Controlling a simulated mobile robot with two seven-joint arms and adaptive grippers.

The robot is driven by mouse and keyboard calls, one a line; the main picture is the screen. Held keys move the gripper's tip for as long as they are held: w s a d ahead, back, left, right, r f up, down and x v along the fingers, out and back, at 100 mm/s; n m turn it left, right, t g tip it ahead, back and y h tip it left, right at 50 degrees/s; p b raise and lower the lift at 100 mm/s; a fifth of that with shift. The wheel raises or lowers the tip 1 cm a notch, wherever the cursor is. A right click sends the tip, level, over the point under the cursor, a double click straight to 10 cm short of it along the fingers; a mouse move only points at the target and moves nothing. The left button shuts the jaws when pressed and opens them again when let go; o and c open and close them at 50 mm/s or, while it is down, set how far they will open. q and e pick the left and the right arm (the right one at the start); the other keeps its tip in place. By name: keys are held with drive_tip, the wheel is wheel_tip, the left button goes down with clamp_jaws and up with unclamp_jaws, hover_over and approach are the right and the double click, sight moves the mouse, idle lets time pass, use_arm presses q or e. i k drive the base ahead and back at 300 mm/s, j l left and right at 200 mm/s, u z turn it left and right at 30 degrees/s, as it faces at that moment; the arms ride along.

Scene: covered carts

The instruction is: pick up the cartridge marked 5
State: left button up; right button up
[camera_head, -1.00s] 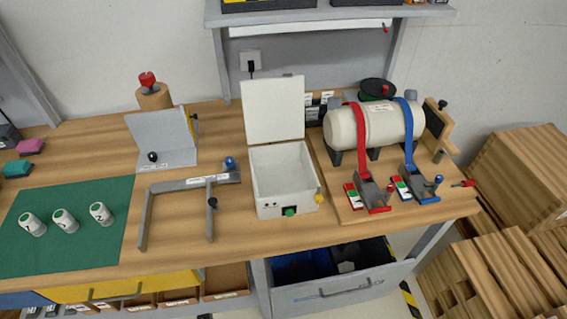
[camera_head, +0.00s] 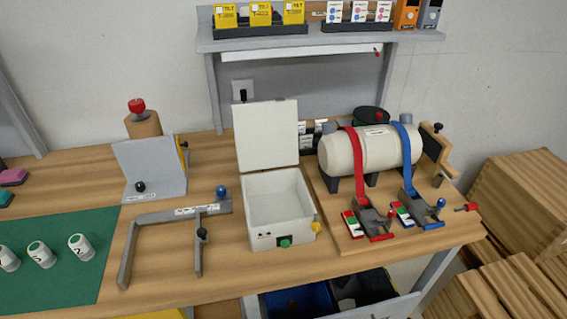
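Three white cartridges with green-ringed tops stand or lean in a row on a green mat (camera_head: 60,285) at the lower left. One cartridge (camera_head: 8,260) is cut by the left edge of the picture. A middle cartridge (camera_head: 41,256) and a right cartridge (camera_head: 81,247) show dark marks on their sides. The marks are too small to read surely, so I cannot tell which one is marked 5. Neither of my grippers is in view.
A grey angled frame (camera_head: 160,213) stands right of the mat, with a grey bracket (camera_head: 150,170) behind it. An open white box (camera_head: 262,238) is mid-bench. A strapped white tank (camera_head: 345,153) is at the right. A shelf (camera_head: 320,41) holds yellow, white and orange boxes.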

sight(40, 253)
drive_tip(key=u, duration=1.85)
